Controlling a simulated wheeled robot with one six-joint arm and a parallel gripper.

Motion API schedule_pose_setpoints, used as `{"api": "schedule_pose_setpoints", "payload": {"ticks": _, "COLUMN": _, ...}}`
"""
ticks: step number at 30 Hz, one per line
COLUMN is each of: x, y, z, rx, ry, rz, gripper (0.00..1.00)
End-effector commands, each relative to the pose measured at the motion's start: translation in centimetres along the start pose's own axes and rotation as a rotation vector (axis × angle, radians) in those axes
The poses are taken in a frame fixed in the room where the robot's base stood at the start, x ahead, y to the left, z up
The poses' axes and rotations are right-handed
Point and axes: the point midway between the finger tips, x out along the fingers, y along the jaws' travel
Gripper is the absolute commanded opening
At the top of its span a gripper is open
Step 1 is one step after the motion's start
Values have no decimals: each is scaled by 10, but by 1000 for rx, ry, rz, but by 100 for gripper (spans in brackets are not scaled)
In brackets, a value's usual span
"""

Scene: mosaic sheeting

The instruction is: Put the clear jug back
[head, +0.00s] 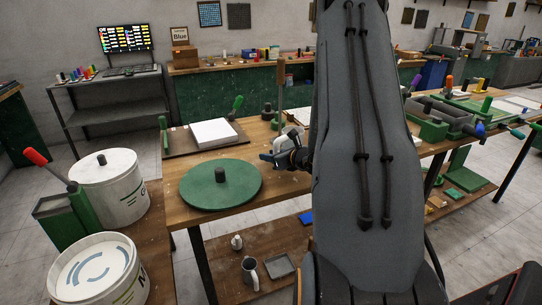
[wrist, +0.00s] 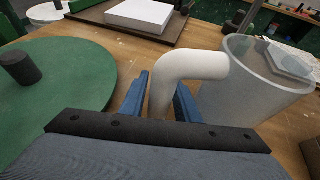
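The clear jug (wrist: 262,85) is a grey, see-through vessel with a thick white handle. In the wrist view it stands at the right, apparently upright on the wooden table. My gripper (wrist: 162,95) has its blue fingers on either side of the handle and looks shut on it, with the handle filling the gap. The lower handle is hidden behind the dark gripper bar. In the head view my gripper (head: 282,158) is just right of the green disc, and the jug (head: 291,139) is partly hidden by my arm.
A large green disc (head: 207,189) with a dark knob lies close left of my gripper. A white slab (head: 213,133) on a dark board lies behind. White lidded buckets (head: 110,190) stand at left. Another jug (head: 250,273) is on the lower shelf, beside a grey tray (head: 279,266).

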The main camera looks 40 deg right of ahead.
Motion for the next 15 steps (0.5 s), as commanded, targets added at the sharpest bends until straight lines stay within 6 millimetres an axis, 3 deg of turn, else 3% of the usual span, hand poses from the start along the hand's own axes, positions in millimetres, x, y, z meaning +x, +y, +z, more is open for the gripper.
{"api": "schedule_pose_setpoints", "payload": {"ticks": 15, "x": -8, "y": -1, "z": 4, "rx": 0, "ry": -1, "rz": -2, "gripper": 38}}
